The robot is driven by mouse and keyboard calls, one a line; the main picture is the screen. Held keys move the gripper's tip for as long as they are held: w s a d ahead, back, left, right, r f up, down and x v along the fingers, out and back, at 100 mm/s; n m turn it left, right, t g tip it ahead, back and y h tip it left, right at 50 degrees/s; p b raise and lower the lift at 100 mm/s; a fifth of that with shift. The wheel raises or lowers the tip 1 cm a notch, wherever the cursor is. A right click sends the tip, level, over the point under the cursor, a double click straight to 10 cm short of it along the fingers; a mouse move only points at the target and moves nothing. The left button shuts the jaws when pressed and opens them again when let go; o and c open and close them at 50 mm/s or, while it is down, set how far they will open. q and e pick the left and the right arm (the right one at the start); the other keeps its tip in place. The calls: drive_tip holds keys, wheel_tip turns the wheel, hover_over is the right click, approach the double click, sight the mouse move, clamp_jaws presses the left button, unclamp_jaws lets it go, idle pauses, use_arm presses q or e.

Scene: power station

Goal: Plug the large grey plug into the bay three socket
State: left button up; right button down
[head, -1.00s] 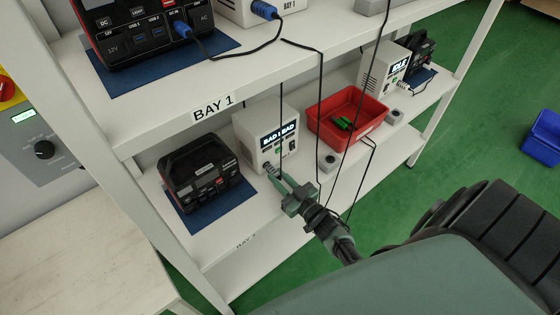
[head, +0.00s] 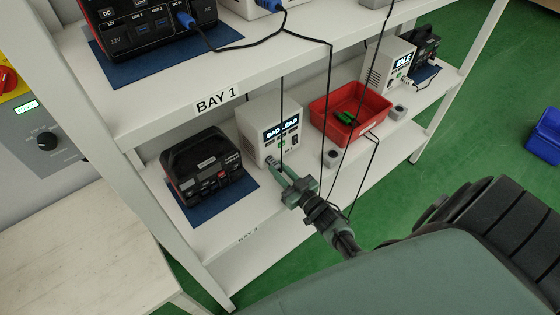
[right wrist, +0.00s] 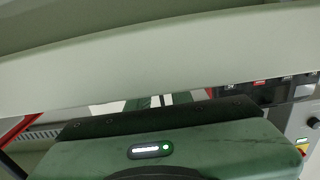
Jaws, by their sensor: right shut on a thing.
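My right gripper (head: 283,174) is shut on the large grey plug (head: 271,162), which shows only as a small grey end past the fingertips. The plug is at the lower front of a white charger box (head: 254,137) on the lower shelf; whether it touches or enters a socket I cannot tell. In the right wrist view, green and pale surfaces fill most of the frame and no plug is clear. My left gripper is not in view.
A black power unit on a blue mat (head: 251,189) stands left of the charger box. A red bin (head: 318,118) with green items is to its right. Dark cables hang in front of the shelf near my right gripper. The upper shelf (head: 160,130) overhangs this space.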

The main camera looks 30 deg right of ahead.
drive_tip(key=c, duration=1.2)
unclamp_jaws()
drive_tip(key=s, duration=0.7)
drive_tip(key=shift+s+d, duration=0.3)
drive_tip(key=shift+s, duration=0.05)
